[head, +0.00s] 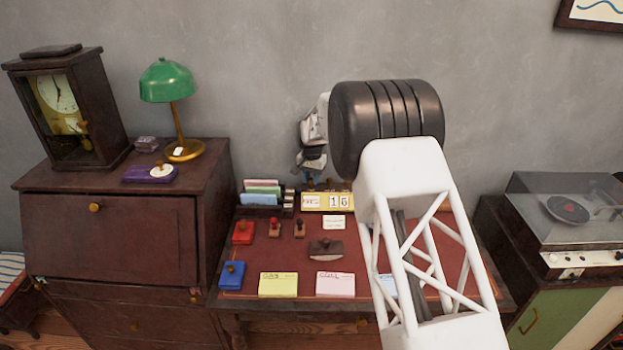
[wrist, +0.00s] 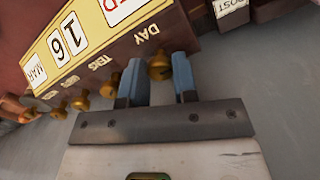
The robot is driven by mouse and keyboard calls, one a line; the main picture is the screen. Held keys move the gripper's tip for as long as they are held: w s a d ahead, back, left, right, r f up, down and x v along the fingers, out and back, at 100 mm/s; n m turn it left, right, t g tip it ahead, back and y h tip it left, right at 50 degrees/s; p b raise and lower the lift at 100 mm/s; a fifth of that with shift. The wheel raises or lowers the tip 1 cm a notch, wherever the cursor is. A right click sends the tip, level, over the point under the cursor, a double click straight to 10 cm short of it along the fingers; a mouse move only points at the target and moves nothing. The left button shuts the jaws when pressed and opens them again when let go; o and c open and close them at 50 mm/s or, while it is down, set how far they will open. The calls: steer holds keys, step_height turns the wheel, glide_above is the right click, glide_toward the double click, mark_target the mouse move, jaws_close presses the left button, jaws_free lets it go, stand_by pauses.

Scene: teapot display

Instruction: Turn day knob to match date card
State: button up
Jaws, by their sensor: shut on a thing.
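The desk calendar (head: 326,202) stands at the back of the red desk top in the head view, its number cards reading 16. In the wrist view the calendar (wrist: 45,58) appears upside down, with a MAR card, 16 and a red-lettered card cut off at the top. The brass day knob (wrist: 159,67) sits by the DAY label between the blue-grey fingers of my gripper (wrist: 160,78), which is shut on it. My gripper also shows behind the calendar in the head view (head: 318,178), partly hidden. A small white card (head: 334,224), likely the date card, lies before the calendar; its writing is unreadable.
Several other brass knobs (wrist: 80,102) sit in a row beside the day knob. A letter rack (head: 261,193) stands left of the calendar. Stamps (head: 274,228), a dark blotter (head: 325,249) and note cards (head: 278,284) occupy the desk. My arm hides its right part.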

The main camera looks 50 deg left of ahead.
steer(key=shift+r, duration=0.1)
stand_by(0.4)
steer(key=o, duration=0.9)
steer(key=shift+r, duration=0.1)
steer(key=shift+r, duration=3.75)
steer(key=shift+w+d, duration=0.1)
